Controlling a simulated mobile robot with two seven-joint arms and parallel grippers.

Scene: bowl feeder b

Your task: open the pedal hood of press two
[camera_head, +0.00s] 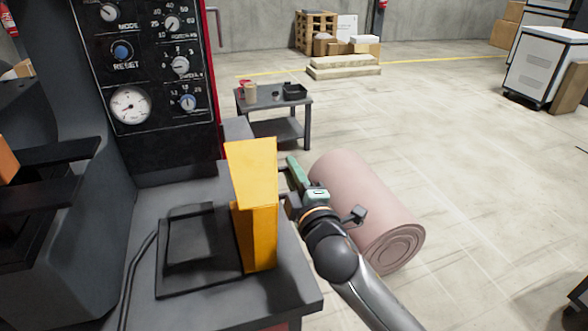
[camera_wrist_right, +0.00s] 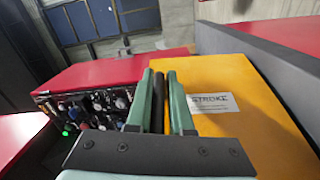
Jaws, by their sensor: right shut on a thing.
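The yellow pedal hood (camera_head: 255,200) of the press stands upright along the right side of the dark pedal (camera_head: 200,245). The pedal's top shows uncovered beside it. In the right wrist view the hood's yellow face (camera_wrist_right: 245,120) carries a white label, and a dark bar-like handle (camera_wrist_right: 158,100) runs along it. My right gripper (camera_head: 291,176) is at the hood's right side, with its green fingers (camera_wrist_right: 160,82) shut around the dark handle. The handle is mostly hidden in the head view. My left gripper is out of view.
The press's control panel (camera_head: 150,75) with knobs and a gauge rises behind the pedal. A pink roll (camera_head: 365,200) lies on the floor close behind my right arm. A small grey table (camera_head: 272,100) stands farther back. Open floor lies to the right.

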